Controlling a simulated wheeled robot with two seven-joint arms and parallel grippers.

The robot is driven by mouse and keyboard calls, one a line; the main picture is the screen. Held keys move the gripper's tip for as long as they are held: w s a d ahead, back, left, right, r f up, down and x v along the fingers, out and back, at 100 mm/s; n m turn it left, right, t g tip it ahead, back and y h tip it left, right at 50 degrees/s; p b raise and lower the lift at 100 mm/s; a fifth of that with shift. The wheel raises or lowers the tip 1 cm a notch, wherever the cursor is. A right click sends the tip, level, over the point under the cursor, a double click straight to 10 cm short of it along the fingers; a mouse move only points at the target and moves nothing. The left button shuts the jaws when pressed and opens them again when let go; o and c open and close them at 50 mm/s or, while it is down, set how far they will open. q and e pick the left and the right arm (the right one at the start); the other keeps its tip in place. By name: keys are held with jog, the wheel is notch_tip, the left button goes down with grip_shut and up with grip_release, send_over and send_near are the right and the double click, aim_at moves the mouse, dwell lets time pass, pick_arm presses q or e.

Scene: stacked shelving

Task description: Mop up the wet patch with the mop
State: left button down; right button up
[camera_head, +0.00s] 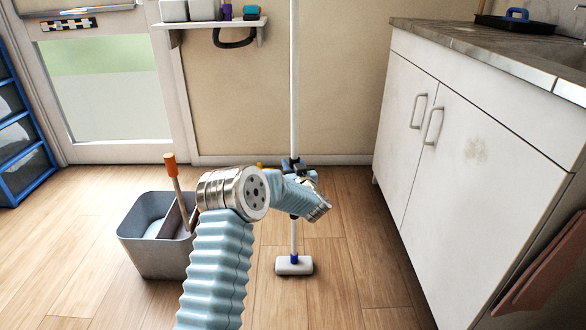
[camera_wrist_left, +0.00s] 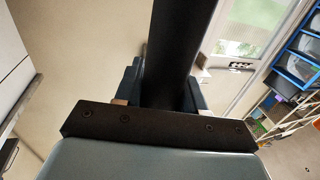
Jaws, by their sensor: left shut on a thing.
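The mop (camera_head: 294,85) stands upright in the middle of the head view, with a long white pole and a blue collar above a flat pale head (camera_head: 294,265). The head appears to rest on the wooden floor. My left gripper (camera_head: 293,165) is shut on the pole, well above the head. In the left wrist view, the pole (camera_wrist_left: 180,50) shows dark between the fingers of my left gripper (camera_wrist_left: 165,85). My arm hides part of the floor and part of the pole. I cannot make out a wet patch on the floor. My right gripper is not in view.
A grey bucket (camera_head: 150,262) with an orange-tipped handle stands left of the mop. A white cabinet (camera_head: 460,160) with a counter bounds the right side. A small wall shelf (camera_head: 212,24) is behind, near a door (camera_head: 105,85). Blue-framed bins (camera_head: 20,145) stand far left.

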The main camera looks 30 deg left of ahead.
pick_arm(q)
jog(key=w+a, duration=0.3)
jog(key=w, duration=0.2)
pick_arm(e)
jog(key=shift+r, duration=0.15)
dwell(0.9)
pick_arm(q)
jog(key=shift+w+a, duration=0.15)
jog(key=w+a+p, duration=0.1)
jog(key=w+a, duration=0.3)
jog(key=w, duration=0.2)
jog(key=shift+w+p, duration=0.25)
jog(key=shift+p, duration=0.15)
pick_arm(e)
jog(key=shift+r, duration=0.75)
pick_arm(q)
jog(key=shift+a+r, duration=0.1)
jog(key=shift+a, duration=0.1)
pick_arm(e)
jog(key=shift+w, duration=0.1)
